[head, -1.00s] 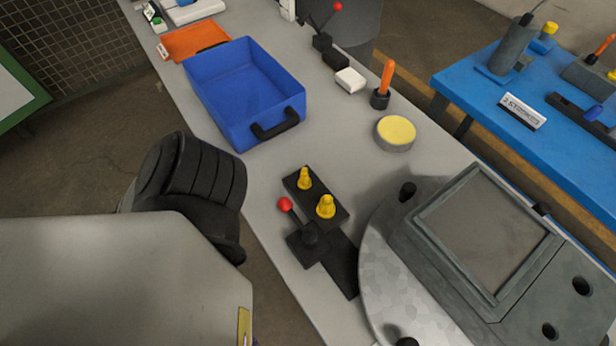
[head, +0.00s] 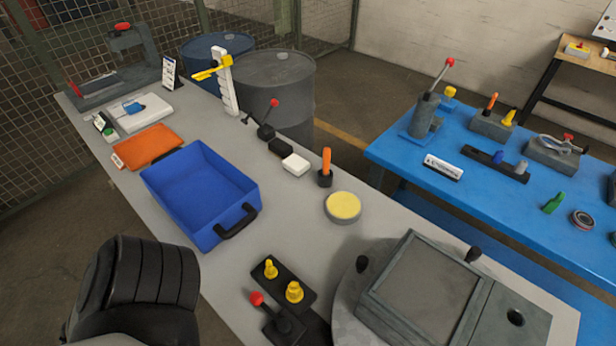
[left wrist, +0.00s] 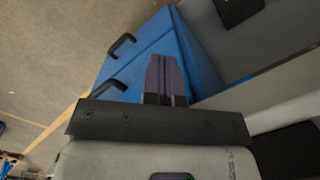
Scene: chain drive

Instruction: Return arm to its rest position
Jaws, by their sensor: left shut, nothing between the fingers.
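My left gripper (left wrist: 165,78) shows in the left wrist view, with its fingers together and nothing between them. Behind it in that view is a blue body with two black handles (left wrist: 155,38); I cannot tell if the fingers touch it, but they appear apart from it. In the head view, the black ribbed part of my left arm (head: 140,285) is at the lower left, beside the edge of the grey bench (head: 300,225). The left gripper itself is out of the head view. My right arm and gripper show in neither view.
On the bench are a blue bin (head: 200,195), an orange tray (head: 147,147), a yellow-topped disc (head: 343,207), a red-knobbed lever fixture with yellow pegs (head: 283,285) and a grey square fixture (head: 425,290). A blue table (head: 400,155) with tools stands at the right.

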